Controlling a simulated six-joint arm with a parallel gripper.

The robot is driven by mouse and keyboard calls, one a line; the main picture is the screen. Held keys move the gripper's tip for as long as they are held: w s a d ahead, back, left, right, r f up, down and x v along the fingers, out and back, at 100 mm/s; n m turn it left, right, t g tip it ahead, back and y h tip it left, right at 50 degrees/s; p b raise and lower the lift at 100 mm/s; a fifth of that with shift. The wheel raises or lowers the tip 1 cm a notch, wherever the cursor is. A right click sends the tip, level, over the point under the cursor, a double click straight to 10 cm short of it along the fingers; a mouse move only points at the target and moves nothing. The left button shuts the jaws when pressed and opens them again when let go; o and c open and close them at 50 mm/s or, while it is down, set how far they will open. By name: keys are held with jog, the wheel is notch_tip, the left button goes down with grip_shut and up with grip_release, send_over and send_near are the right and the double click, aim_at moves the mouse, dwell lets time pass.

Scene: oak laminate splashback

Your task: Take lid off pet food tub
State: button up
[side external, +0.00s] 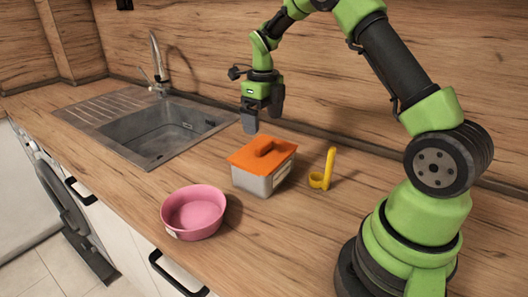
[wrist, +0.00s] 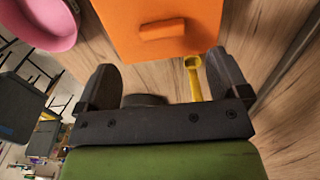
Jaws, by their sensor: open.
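The pet food tub (side external: 258,183) is a grey box with a pale label, standing upright on the worktop. Its orange lid (side external: 240,154) sits on top and has a raised bar handle (side external: 264,147). My gripper (side external: 262,122) is open and empty, above and behind the tub, apart from the lid. In the wrist view, the orange lid (wrist: 120,25) and its handle (wrist: 162,30) lie beyond the fingertips of my open gripper (wrist: 170,75). The tub's walls are hidden there by the lid.
A pink bowl (side external: 193,212) stands left of the tub, near the worktop's front edge. A yellow scoop (side external: 328,170) stands close on the tub's right. A sink (side external: 150,128) with a tap (side external: 157,62) is at the back left. The wooden splashback (side external: 215,50) rises behind.

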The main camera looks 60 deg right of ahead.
aim_at(264, 144)
notch_tip(264, 144, down, 7)
jog(key=shift+d, duration=0.15)
jog(key=shift+c, duration=0.2)
jog(key=c, duration=1)
